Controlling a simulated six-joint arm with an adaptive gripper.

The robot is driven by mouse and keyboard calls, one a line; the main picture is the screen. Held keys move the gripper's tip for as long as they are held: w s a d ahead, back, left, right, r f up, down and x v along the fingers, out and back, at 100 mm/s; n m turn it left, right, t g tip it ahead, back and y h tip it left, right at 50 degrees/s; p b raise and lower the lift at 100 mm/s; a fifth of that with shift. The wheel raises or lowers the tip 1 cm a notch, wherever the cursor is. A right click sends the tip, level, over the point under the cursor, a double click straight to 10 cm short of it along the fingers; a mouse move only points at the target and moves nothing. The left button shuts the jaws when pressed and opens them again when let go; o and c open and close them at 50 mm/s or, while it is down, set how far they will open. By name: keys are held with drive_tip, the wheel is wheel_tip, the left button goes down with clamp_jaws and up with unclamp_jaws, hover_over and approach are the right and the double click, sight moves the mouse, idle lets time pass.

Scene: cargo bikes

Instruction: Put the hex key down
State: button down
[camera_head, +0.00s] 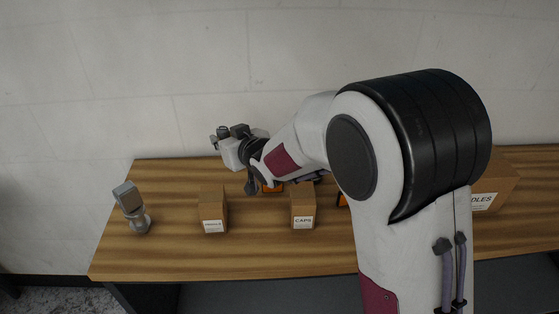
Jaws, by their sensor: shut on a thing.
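My gripper (223,138) is at the far left end of my arm, in front of the pale wall and above the back edge of the wooden bench (170,185). It is small in this view, and its fingers are partly covered by its own body. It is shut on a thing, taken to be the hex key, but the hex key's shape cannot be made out. No hex key shows lying on the visible part of the bench.
Two cardboard boxes (213,210) (303,207), the right one labelled CAPS, stand mid-bench. An orange item (272,187) shows behind them. A grey device (132,207) stands at the left. A larger box (495,187) is at the right. My arm hides much of the bench's right half.

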sight(224, 128)
drive_tip(key=r, duration=0.5)
drive_tip(key=shift+d+r, duration=0.2)
drive_tip(key=shift+r, duration=0.1)
drive_tip(key=d+r, duration=0.3)
drive_tip(key=d, duration=1.9)
drive_tip(key=s+d+f, duration=0.3)
drive_tip(key=s+d, duration=1.3)
drive_tip(key=s, duration=0.2)
drive_tip(key=shift+n+g+y, duration=0.3)
drive_tip(key=shift+n, duration=0.1)
drive_tip(key=shift+a+f, duration=0.2)
drive_tip(key=shift+f, duration=2.5)
